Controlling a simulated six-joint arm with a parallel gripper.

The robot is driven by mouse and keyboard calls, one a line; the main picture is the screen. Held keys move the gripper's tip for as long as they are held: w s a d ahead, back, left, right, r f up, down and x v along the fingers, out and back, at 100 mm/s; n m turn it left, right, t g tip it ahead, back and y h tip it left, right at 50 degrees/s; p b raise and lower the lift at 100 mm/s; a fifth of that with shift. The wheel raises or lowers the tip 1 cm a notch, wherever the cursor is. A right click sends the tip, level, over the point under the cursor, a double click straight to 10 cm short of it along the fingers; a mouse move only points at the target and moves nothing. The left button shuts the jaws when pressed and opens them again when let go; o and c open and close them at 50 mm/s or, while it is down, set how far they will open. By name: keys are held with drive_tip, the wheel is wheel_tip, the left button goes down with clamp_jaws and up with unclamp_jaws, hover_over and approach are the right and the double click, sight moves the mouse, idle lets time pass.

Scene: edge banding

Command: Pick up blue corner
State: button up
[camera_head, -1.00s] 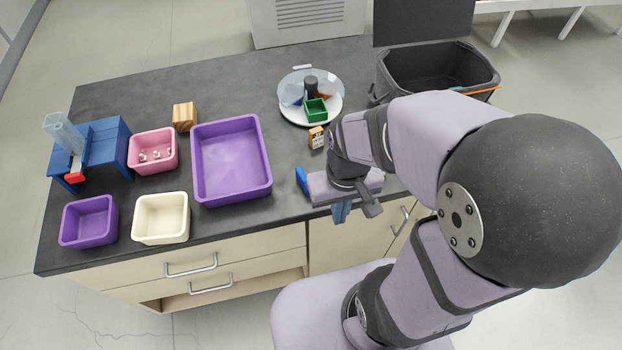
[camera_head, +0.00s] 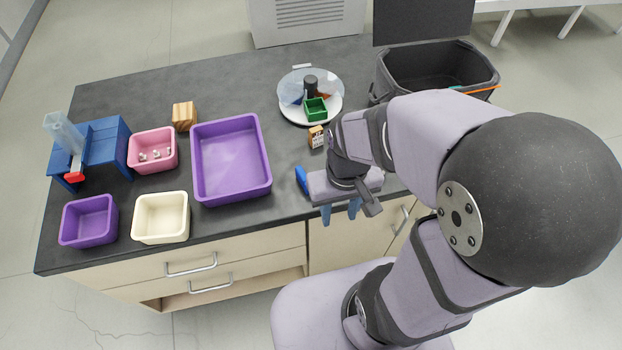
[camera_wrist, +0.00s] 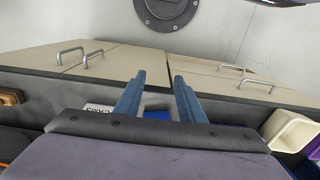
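The blue corner (camera_head: 302,179) appears as a small blue piece near the front edge of the dark table, just left of my gripper (camera_head: 340,217) in the head view. Part of it may be hidden by the gripper body. In the wrist view a blue patch (camera_wrist: 157,115) shows low between the fingers, mostly covered by the gripper body. My gripper also shows there (camera_wrist: 159,77), with its two blue fingers apart and nothing between the tips. The fingers appear over the table's front edge in the head view.
A small wooden block with a printed label (camera_head: 316,137) stands behind my gripper. A round turntable (camera_head: 331,116) bears a green box (camera_head: 315,109). A large purple tray (camera_head: 264,190), cream bin (camera_head: 161,237) and pink bin (camera_head: 152,165) stand left. A black bin (camera_head: 437,102) is back right.

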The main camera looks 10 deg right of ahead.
drive_tip(key=shift+r, duration=0.1)
drive_tip(key=n+p, duration=0.2)
drive_tip(key=p, duration=0.1)
hover_over(302, 173)
drive_tip(key=shift+s+f, duration=0.2)
drive_tip(key=shift+s, duration=0.1)
drive_tip(key=shift+s+n, duration=0.1)
drive_tip(key=shift+n, duration=0.2)
drive_tip(key=shift+f+p, duration=0.45)
drive_tip(key=shift+f, duration=0.5)
drive_tip(key=shift+w+f+p, duration=0.2)
drive_tip(key=shift+f+p, duration=0.3)
drive_tip(key=shift+f, duration=0.9)
drive_tip(key=shift+w+f+p, duration=0.2)
drive_tip(key=shift+f+p, duration=0.3)
drive_tip(key=shift+f, duration=0.9)
